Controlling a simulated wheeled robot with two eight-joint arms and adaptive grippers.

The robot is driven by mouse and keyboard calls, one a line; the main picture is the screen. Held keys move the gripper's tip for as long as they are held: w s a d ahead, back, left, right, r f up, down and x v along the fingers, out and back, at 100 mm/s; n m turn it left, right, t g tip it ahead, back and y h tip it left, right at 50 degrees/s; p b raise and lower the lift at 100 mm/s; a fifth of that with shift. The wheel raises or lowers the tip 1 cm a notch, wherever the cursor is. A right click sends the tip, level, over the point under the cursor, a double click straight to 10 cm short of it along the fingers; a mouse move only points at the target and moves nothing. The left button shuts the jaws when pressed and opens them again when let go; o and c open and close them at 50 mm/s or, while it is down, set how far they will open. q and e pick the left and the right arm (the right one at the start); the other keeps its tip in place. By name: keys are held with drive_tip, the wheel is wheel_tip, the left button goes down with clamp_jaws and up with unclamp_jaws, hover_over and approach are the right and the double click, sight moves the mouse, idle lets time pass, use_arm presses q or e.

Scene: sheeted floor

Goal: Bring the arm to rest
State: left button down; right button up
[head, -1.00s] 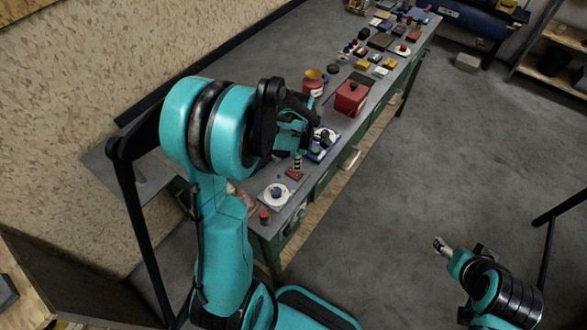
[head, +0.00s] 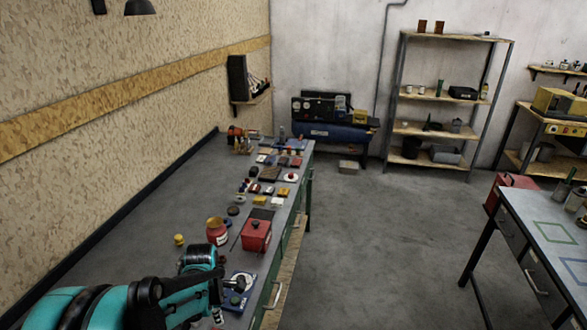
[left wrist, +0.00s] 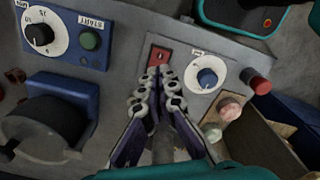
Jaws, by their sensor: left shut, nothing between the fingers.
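My left arm, teal and black, comes in at the lower left of the head view, and its gripper (head: 218,316) hangs low over the near end of the long bench (head: 235,252). In the left wrist view the gripper's fingers (left wrist: 157,88) are closed together with nothing between them. Their tips lie in the picture just below a small red switch plate (left wrist: 158,56); whether they touch it I cannot tell. A white dial with a blue knob (left wrist: 207,77) is to their right. My right gripper is out of view.
A blue box (left wrist: 65,38) with a dial and green button is beside the fingers. A red box (head: 256,235) and a red tin (head: 217,232) stand on the bench. Grey floor (head: 350,240) lies open between bench and right-hand table (head: 550,235).

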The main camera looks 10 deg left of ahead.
use_arm(q)
drive_tip(key=s+d+r+m+t+b, duration=0.3)
drive_tip(key=s+d+m, duration=0.2)
drive_tip(key=m, duration=0.6)
drive_tip(key=s+d+r+m+t+b, duration=0.3)
drive_tip(key=s+d+m+t+b, duration=0.1)
drive_tip(key=m, duration=0.8)
drive_tip(key=shift+s+d, duration=0.75)
drive_tip(key=shift+s, duration=0.35)
